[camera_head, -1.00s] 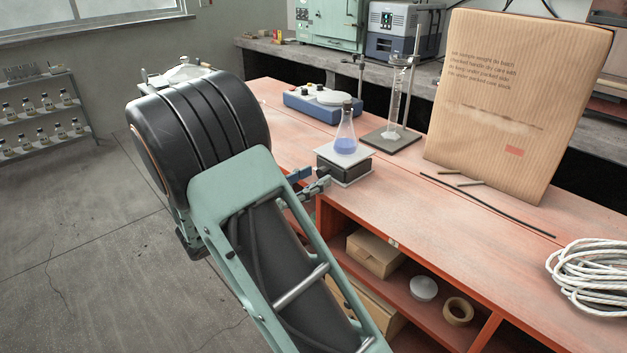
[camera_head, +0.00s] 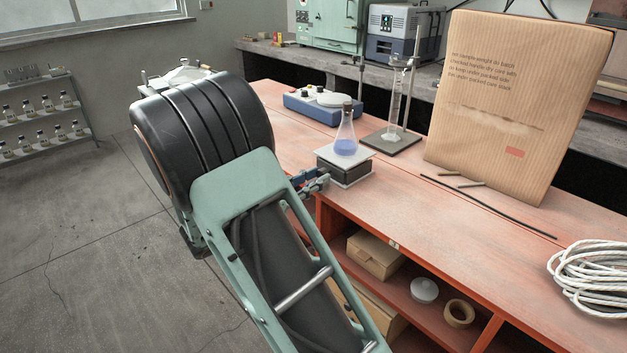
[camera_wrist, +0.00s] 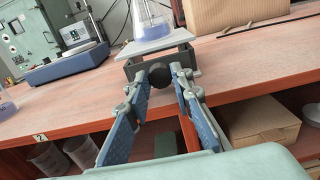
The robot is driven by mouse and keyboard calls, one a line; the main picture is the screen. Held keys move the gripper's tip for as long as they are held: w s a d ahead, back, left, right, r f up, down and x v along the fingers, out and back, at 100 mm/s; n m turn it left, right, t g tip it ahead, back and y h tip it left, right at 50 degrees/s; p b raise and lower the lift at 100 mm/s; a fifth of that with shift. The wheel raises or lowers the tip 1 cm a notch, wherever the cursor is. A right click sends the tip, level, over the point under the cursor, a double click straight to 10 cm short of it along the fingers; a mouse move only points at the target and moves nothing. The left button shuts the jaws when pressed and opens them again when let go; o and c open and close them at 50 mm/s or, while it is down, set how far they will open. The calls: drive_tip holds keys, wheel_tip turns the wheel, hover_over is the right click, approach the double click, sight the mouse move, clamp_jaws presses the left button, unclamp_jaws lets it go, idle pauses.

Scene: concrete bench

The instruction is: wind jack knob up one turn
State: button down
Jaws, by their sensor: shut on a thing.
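The lab jack (camera_head: 345,167) stands on the red bench near its front edge, with a pale top plate and a dark body. A stoppered conical flask with blue liquid (camera_head: 346,140) stands upright on its plate. In the wrist view the jack's round black knob (camera_wrist: 158,75) faces me, below the plate (camera_wrist: 155,43). My gripper (camera_wrist: 161,78) has its two blue-padded fingers on either side of the knob and is shut on it. In the head view my gripper (camera_head: 318,181) reaches the jack's left side, and the knob is hidden there.
A blue hotplate (camera_head: 312,107) and a stand with a glass cylinder (camera_head: 392,140) are behind the jack. A tall cardboard box (camera_head: 515,100), a black rod (camera_head: 490,207) and a coiled white rope (camera_head: 592,280) lie to the right. Open shelves are below the bench top.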

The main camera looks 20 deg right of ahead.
drive_tip(key=m+b, duration=0.1)
drive_tip(key=m, duration=0.3)
drive_tip(key=shift+b, duration=0.3)
drive_tip(key=c, duration=1.7)
unclamp_jaws()
drive_tip(key=v, duration=1.2)
drive_tip(key=shift+s, duration=0.1)
